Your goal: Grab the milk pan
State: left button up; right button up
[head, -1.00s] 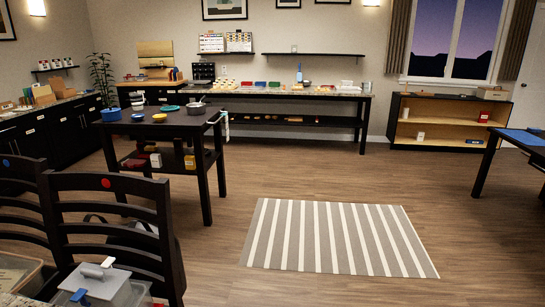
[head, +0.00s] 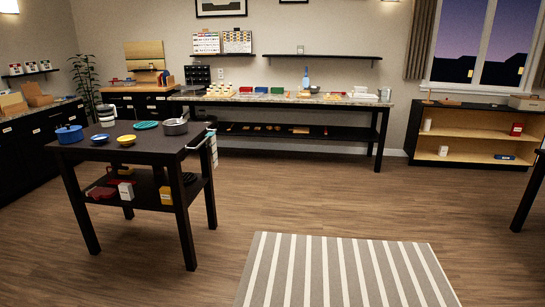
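A small grey metal pan (head: 175,127) stands on the near dark table's top (head: 128,148), close to its back right corner. A light handle-like part sticks up at its rim; I cannot tell for sure whether this is the milk pan. A blue pot (head: 70,135) stands at the left end of the same table. Neither of my grippers is in view.
A yellow bowl (head: 127,141), a blue bowl (head: 100,139) and green plates (head: 146,125) share the tabletop. Boxes lie on its lower shelf (head: 146,191). Open floor and a striped rug (head: 345,272) lie to the right. A long counter (head: 290,101) runs along the back wall.

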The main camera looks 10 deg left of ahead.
aim_at(174, 127)
jog(key=i, duration=1.7)
